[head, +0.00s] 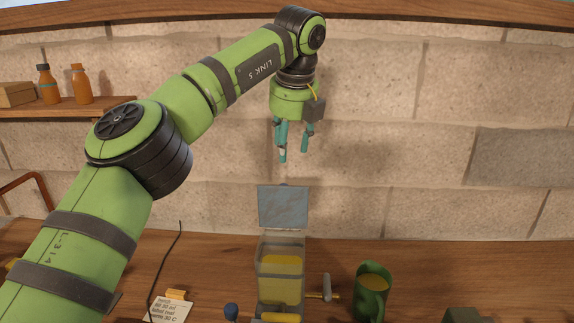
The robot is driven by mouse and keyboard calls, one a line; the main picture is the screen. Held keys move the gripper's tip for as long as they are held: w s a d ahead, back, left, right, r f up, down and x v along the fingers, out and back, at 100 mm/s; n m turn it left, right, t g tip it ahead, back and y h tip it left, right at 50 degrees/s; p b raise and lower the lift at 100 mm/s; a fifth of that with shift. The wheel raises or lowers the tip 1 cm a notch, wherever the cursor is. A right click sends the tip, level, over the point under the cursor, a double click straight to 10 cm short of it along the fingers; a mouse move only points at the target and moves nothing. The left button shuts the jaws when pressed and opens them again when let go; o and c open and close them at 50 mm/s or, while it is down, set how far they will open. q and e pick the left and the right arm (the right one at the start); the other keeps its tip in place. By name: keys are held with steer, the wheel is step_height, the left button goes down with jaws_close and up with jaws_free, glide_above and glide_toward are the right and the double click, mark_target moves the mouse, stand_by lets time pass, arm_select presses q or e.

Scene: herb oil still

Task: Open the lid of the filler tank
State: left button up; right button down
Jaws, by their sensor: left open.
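The filler tank (281,281) stands on the wooden bench at the lower middle. It is a see-through box with yellow liquid in it. Its lid (283,206), a blue-grey square plate, stands raised and nearly upright at the tank's back edge, so the top of the tank is open. My left gripper (293,149) hangs above and behind the lid, fingers pointing down. My right gripper is not in view.
A green mug (371,292) with yellow content stands right of the tank, beyond a crank handle (327,287). A note card (171,309) lies to the left. A wall shelf (60,108) holds bottles. The stone wall closes off the back.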

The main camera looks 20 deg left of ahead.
arm_select(q)
steer(key=v, duration=0.3)
steer(key=shift+w+a, duration=0.1)
steer(key=shift+w, duration=0.05)
steer(key=shift+r, duration=0.15)
